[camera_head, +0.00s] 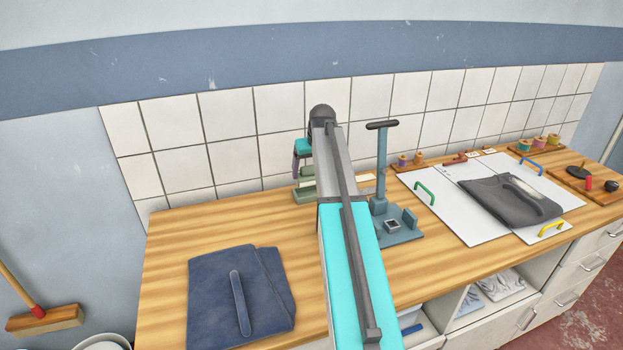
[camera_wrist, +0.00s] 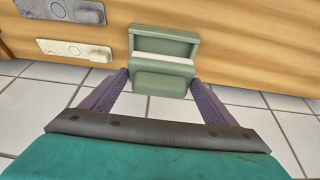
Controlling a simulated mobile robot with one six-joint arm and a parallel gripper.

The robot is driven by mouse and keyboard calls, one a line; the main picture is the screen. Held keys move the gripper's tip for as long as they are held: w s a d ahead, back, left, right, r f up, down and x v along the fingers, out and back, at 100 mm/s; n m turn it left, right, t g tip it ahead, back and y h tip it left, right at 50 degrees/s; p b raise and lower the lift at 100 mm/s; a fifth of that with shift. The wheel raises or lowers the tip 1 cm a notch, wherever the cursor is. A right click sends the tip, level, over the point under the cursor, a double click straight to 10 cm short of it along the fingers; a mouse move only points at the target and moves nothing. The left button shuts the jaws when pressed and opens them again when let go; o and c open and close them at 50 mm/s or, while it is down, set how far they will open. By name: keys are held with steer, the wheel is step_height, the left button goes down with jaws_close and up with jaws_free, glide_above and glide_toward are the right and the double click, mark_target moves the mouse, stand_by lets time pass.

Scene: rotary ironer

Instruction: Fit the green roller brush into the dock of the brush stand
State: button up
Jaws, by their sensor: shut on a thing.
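My gripper (camera_wrist: 159,78) points down near the back of the table, its two purple fingers on either side of a green block, the visible part of the green roller brush (camera_wrist: 160,86). In the head view the block (camera_head: 308,172) shows below the teal wrist. A larger green box-like piece (camera_wrist: 177,37) with a pale strip lies just beyond it; I cannot tell whether they are joined. A blue-grey stand (camera_head: 382,165) with a T-topped post is right of my arm. Its base carries a small square socket (camera_head: 392,225) with a pale rim, which looks like the dock.
Folded navy cloth (camera_head: 215,300) lies at the front left. A white board (camera_head: 425,180) with coloured handles and a dark folded garment (camera_head: 490,200) is at the right. Spools stand along the back. The tiled wall (camera_head: 230,160) is close behind my gripper.

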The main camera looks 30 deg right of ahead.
mark_target(312, 176)
steer(key=shift+f, duration=0.2)
steer(key=shift+f+p, duration=0.45)
steer(key=shift+f, duration=1.35)
steer(key=shift+f, duration=0.15)
steer(key=o, duration=1)
steer(key=shift+b+v, duration=1.2)
steer(key=shift+v, duration=4.9)
steer(key=shift+w, duration=0.1)
